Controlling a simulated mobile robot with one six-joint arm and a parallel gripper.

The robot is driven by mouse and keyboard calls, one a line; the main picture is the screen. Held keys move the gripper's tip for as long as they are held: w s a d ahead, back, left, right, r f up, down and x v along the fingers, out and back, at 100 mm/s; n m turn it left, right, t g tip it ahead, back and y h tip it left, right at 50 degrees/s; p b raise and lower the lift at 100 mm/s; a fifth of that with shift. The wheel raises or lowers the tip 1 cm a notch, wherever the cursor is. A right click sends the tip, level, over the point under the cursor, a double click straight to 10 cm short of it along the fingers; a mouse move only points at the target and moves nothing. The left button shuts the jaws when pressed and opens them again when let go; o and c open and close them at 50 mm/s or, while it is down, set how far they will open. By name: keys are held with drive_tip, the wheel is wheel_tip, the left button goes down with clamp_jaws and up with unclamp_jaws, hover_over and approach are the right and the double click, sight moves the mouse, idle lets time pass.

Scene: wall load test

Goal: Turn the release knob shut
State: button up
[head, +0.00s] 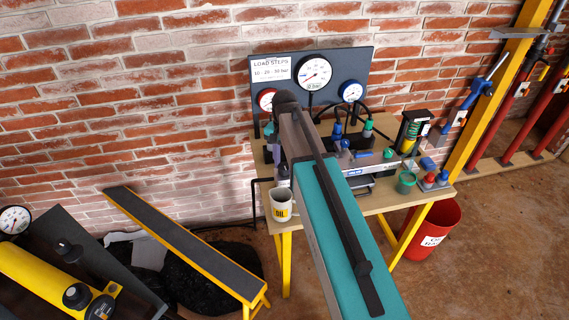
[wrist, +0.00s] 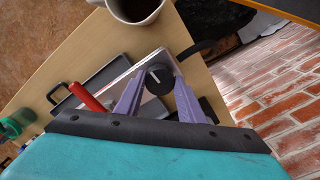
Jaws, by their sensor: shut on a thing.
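The release knob (wrist: 159,79) is a round black knob with a pale pointer line, in the middle of the wrist view on the edge of a light metal block. My gripper (wrist: 158,75) has its two purple fingers on either side of the knob, shut on it. In the head view my teal and grey arm reaches over the bench, and only a little of the purple gripper (head: 276,152) shows left of it. The knob is hidden there behind my arm.
The wooden bench (head: 408,193) holds a white mug (head: 281,205), a green cup (head: 406,182) and hand pumps. A gauge panel (head: 270,93) stands behind. A red lever (wrist: 86,97) lies left of the knob in the wrist view. A red bucket (head: 440,222) stands right.

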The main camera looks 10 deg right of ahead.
sight(284, 166)
drive_tip(key=shift+m, duration=0.4)
drive_tip(key=o, duration=1)
drive_tip(key=shift+o, duration=0.2)
drive_tip(key=shift+r, duration=0.1)
wheel_tip(284, 166, up, 14)
drive_tip(key=b, duration=0.2)
drive_tip(key=shift+f+b, duration=0.2)
drive_tip(key=shift+b, duration=0.2)
drive_tip(key=shift+r, duration=0.1)
